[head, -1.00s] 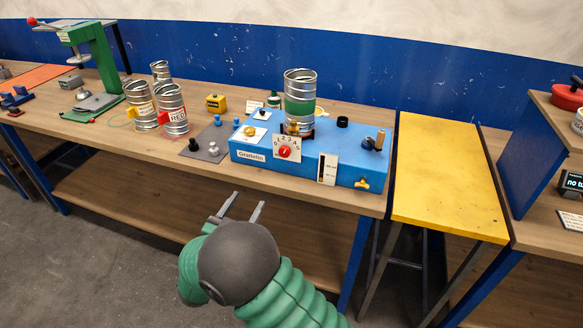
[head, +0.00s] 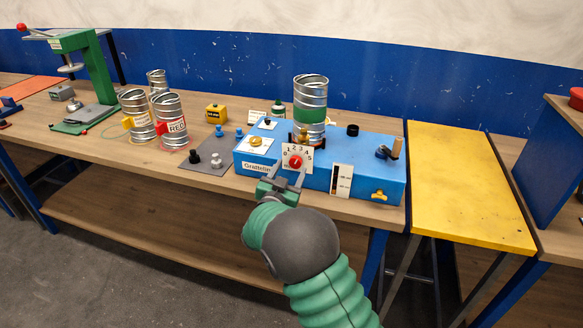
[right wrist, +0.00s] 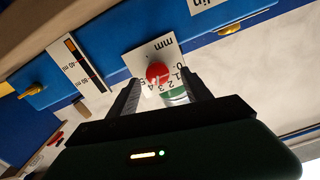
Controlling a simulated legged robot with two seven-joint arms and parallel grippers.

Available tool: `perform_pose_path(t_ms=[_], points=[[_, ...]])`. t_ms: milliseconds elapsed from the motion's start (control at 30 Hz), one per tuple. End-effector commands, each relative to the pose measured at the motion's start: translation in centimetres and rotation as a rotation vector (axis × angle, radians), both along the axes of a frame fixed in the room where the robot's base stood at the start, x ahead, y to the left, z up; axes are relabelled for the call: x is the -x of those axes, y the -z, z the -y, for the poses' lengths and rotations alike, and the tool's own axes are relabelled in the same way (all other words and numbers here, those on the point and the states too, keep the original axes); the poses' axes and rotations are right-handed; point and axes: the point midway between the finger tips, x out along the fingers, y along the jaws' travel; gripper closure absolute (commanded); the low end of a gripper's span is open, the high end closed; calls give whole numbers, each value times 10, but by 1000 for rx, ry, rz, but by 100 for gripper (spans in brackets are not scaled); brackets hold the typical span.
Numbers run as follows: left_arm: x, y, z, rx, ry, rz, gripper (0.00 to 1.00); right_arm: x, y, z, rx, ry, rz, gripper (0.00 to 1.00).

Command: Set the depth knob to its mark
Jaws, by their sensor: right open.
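The depth knob is a red round knob (head: 296,162) on a white dial plate (head: 305,151) with numbers, on the front of the blue machine (head: 365,172). My right gripper (head: 287,177) is open just in front of and below the dial. It also shows in the right wrist view (right wrist: 160,88), with the knob seemingly ahead of the fingers. I cannot tell whether they touch. My left gripper is not in view.
A metal duct with a green band (head: 310,110) stands on the machine. A slider gauge (head: 341,180) and yellow handle (head: 380,195) are right of the dial. Tin cans (head: 170,120) and a grey plate with knobs (head: 210,152) lie left. A yellow table (head: 470,185) stands right.

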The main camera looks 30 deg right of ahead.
Motion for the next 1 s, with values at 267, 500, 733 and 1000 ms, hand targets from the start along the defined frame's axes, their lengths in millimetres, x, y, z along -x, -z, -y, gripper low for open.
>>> perform_pose_path(t_ms=[267,500,733,1000], points=[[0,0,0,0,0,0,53,-15,1,17,-1,0,-1,43],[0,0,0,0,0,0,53,-14,1,16,-1,0,-1,52],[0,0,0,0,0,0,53,-14,1,16,-1,0,-1,82],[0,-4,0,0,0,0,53,-15,-1,15,6,-1,-10,100]])
